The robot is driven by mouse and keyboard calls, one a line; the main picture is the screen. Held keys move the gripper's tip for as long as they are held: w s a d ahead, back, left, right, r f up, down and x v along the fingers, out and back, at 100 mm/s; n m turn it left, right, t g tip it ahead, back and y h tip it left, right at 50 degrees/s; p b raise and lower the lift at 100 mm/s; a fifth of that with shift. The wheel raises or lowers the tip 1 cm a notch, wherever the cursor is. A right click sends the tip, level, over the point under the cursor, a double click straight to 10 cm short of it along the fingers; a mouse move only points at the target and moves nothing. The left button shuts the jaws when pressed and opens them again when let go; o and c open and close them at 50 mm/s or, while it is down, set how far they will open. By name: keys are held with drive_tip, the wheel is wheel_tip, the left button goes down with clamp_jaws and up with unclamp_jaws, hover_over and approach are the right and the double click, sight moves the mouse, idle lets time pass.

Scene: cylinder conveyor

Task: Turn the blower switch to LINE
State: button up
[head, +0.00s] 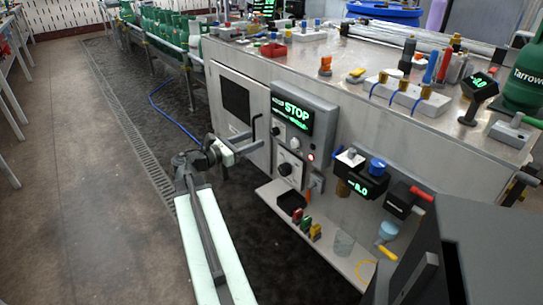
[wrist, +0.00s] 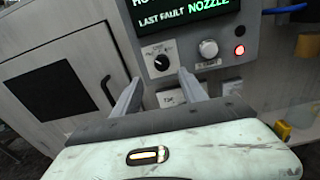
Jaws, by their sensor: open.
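My gripper (head: 256,134) is open and empty, in front of the grey control panel (head: 325,107) on the cabinet's side. In the wrist view its two fingers (wrist: 160,82) point at the panel, apart from each other. Above and between the fingertips is a black rotary knob (wrist: 162,63) with a light pointer mark. In the head view a small knob (head: 276,131) sits below the green STOP display (head: 291,113). A larger black knob (head: 285,169) is on a white plate lower down. I cannot read which knob is the blower switch, nor its positions.
A white button (wrist: 208,48) and a lit red lamp (wrist: 239,50) are right of the knob. A dark-windowed cabinet door (head: 238,105) is at left. A low shelf (head: 268,193) with small parts juts out below the panel. The floor at left is clear.

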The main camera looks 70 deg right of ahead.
sight(272, 132)
drive_tip(key=x, duration=0.8)
drive_tip(key=shift+s+d+r, duration=0.1)
drive_tip(key=shift+s+r, duration=0.1)
drive_tip(key=shift+s, duration=0.15)
drive_tip(key=shift+c, duration=0.3)
